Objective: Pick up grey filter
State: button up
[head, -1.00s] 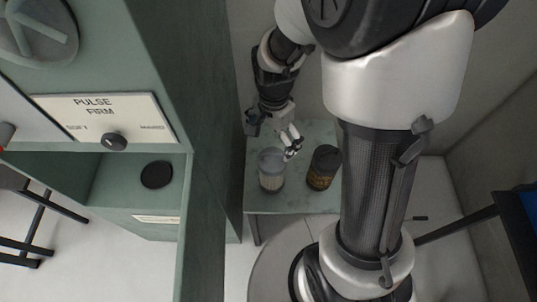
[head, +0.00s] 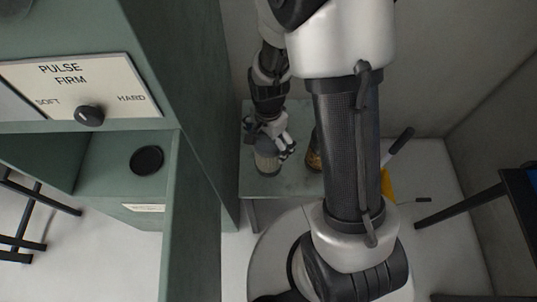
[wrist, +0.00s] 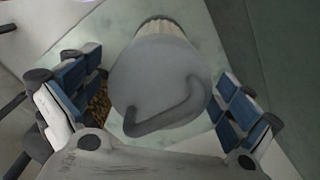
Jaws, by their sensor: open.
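The grey filter (head: 266,162) stands on a small green table (head: 290,186) in the head view. It has a grey cap with a bent handle and a pale ribbed body. In the wrist view the filter (wrist: 160,75) fills the middle, its cap facing the camera. My gripper (head: 270,143) is at the top of the filter in the head view. In the wrist view its open fingers (wrist: 158,95) are on either side of the cap, with a gap visible on the right. Contact on the left cannot be told.
A dark and orange canister (head: 313,155) stands on the table to the right of the filter, partly behind my arm. A green cabinet wall (head: 200,120) rises close on the left. A cabinet recess holds a black round disc (head: 147,160). A yellow object (head: 388,184) is at the right.

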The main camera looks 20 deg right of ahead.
jog(key=shift+c, duration=0.6)
jog(key=c, duration=1.8)
jog(key=shift+r, duration=0.1)
